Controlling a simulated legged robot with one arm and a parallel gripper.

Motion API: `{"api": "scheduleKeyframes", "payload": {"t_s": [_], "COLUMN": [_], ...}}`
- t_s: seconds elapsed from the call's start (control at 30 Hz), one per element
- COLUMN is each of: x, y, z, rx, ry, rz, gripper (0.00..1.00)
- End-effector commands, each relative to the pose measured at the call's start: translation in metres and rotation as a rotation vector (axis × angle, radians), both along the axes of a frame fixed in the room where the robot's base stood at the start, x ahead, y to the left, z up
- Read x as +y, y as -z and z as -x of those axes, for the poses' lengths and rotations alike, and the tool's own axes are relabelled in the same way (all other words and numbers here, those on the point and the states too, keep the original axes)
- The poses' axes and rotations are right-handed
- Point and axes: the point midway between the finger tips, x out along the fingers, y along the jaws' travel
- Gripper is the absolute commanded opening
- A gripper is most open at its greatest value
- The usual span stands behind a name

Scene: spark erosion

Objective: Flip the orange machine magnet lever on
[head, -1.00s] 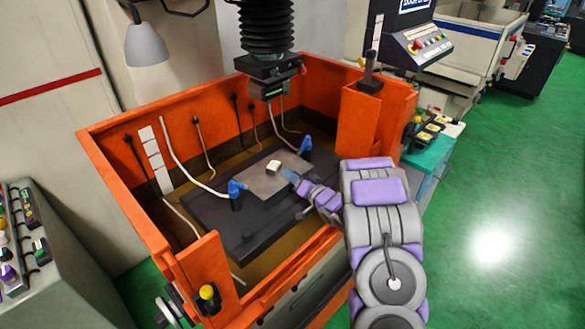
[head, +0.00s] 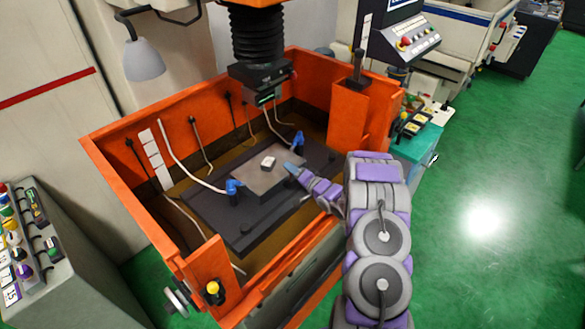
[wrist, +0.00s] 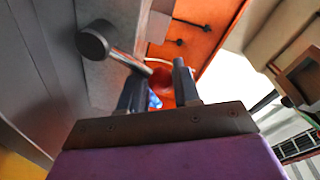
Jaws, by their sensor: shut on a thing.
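The orange machine (head: 207,268) is an open orange tank with a dark work table (head: 195,212) inside. My arm reaches over its right front wall, and my gripper (head: 290,168) is low over the table, close to the metal plate (head: 262,184). In the wrist view, a lever (wrist: 93,41) with a round dark knob and a metal rod lies at upper left. Its rod runs toward the space between my two dark fingers (wrist: 158,85). My gripper is closed on the lever, though the exact contact is hard to see. In the head view I cannot make the lever out clearly.
A small white block (head: 268,162) lies on the plate between two blue clamps (head: 233,190) (head: 297,142). The black machine head (head: 262,80) hangs above. Orange walls surround the table. A control panel (head: 30,250) stands at left; green floor (head: 490,230) is clear at right.

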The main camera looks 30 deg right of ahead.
Motion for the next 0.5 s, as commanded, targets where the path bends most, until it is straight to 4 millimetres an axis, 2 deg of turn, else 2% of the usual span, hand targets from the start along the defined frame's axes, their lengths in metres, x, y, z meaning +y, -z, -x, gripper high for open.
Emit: {"api": "scheduleKeyframes", "payload": {"t_s": [0.03, 0.33, 0.37, 0.5], "x": [0.0064, 0.0069, 0.0069, 0.0070], "y": [0.0130, 0.0131, 0.0132, 0.0126], "z": [0.0048, 0.0046, 0.0046, 0.0042], "rx": [0.029, 0.028, 0.028, 0.028], "ry": [-0.010, -0.011, -0.011, -0.011], "rz": [-0.009, -0.009, -0.009, -0.008], "gripper": [0.00, 0.00, 0.33, 0.46]}}
